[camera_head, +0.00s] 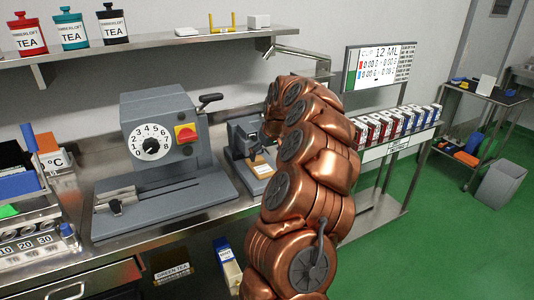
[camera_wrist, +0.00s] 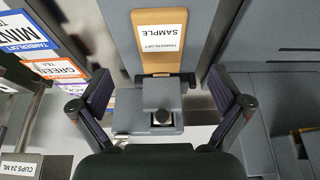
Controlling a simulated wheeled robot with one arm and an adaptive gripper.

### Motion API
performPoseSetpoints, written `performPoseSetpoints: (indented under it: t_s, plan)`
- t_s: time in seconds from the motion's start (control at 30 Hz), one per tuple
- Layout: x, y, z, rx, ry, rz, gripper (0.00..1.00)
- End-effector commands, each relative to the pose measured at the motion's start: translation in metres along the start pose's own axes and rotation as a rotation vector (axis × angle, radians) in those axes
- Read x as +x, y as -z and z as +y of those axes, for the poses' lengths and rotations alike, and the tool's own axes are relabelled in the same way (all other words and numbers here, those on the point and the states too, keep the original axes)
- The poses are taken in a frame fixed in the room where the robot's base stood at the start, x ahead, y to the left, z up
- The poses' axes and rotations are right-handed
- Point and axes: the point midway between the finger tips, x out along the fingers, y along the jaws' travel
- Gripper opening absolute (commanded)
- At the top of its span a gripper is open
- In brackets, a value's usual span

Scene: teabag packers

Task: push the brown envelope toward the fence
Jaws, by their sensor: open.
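The brown envelope (camera_wrist: 149,69) lies flat on a grey plate of a small device, with a white SAMPLE label on it. In the head view the envelope (camera_head: 262,170) is on the small grey device (camera_head: 247,140), partly beside my arm. My gripper (camera_wrist: 160,88) is open and empty in the wrist view, its two dark fingers on either side of the device's grey block (camera_wrist: 162,95) and below the envelope's near end. The fingers do not visibly touch the envelope. I cannot tell which part is the fence. My arm hides the gripper in the head view.
A large grey dial machine (camera_head: 165,140) stands left of the small device. Tea boxes (camera_wrist: 45,50) are at the left of the wrist view. A row of tea boxes (camera_head: 395,125) stands to the right. A shelf with tea tins (camera_head: 70,30) is above.

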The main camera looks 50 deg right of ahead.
Motion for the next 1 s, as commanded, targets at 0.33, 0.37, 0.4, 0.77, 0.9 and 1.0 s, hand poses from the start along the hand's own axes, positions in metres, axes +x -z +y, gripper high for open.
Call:
performPoseSetpoints:
  t_s: [0.33, 0.37, 0.4, 0.77, 0.9, 1.0]
  plan:
    - [0.033, 0.000, -0.001, -0.001, 0.002, -0.005, 1.00]
    - [0.036, 0.000, -0.001, -0.001, 0.002, -0.004, 1.00]
    - [0.042, 0.000, -0.001, -0.001, 0.002, -0.004, 1.00]
    - [0.074, 0.000, -0.001, -0.001, 0.001, -0.002, 1.00]
    - [0.075, 0.000, -0.001, -0.001, 0.000, -0.001, 1.00]
    - [0.075, 0.000, -0.001, -0.001, 0.000, -0.001, 1.00]
